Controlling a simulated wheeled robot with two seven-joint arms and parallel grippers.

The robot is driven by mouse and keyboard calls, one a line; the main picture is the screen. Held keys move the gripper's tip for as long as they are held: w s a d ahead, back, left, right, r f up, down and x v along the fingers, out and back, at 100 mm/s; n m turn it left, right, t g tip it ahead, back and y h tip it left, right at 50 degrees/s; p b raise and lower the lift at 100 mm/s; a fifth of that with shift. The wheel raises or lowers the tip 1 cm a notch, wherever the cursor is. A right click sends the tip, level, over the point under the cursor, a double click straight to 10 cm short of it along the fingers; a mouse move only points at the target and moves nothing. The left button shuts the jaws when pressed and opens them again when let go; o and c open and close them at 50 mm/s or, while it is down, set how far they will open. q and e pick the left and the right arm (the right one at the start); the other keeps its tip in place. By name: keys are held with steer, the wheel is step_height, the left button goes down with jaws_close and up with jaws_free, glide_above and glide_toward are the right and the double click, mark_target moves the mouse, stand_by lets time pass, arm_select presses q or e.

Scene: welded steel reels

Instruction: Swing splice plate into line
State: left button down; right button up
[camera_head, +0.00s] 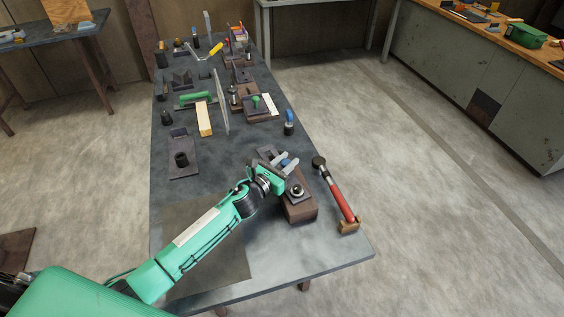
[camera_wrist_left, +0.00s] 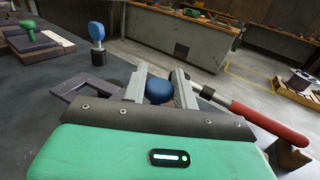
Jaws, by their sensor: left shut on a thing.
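My left gripper (camera_head: 284,163) is shut on a blue knob (camera_head: 286,161) near the table's right edge. In the left wrist view, the blue knob (camera_wrist_left: 158,89) sits between the two grey fingers of the left gripper (camera_wrist_left: 160,74). A dark flat plate (camera_head: 267,152) shows just beyond the gripper, and I take it for the splice plate. It also shows left of the fingers in the left wrist view (camera_wrist_left: 72,87). A brown block (camera_head: 301,211) with a round metal fastener (camera_head: 297,190) stands nearer the front. How plate, knob and block join is hidden by the gripper.
A red-handled hammer (camera_head: 338,194) lies right of the block, its grip end by a small tan block (camera_head: 349,226). A blue-topped tool (camera_head: 289,122) stands beyond. Several fixtures crowd the table's far half. The table's front left (camera_head: 265,270) is clear.

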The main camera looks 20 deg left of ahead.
arm_select(q)
steer(key=shift+w+d+m+g+h+b, duration=0.25)
steer(key=shift+d+m+g+h, duration=0.15)
steer(key=shift+m+h, duration=0.25)
steer(key=shift+w+d+m+g+h+b, duration=0.25)
steer(key=shift+m+g+h, duration=0.2)
steer(key=shift+h, duration=0.4)
steer(key=shift+s+d, duration=0.1)
steer(key=c, duration=1.1)
jaws_free()
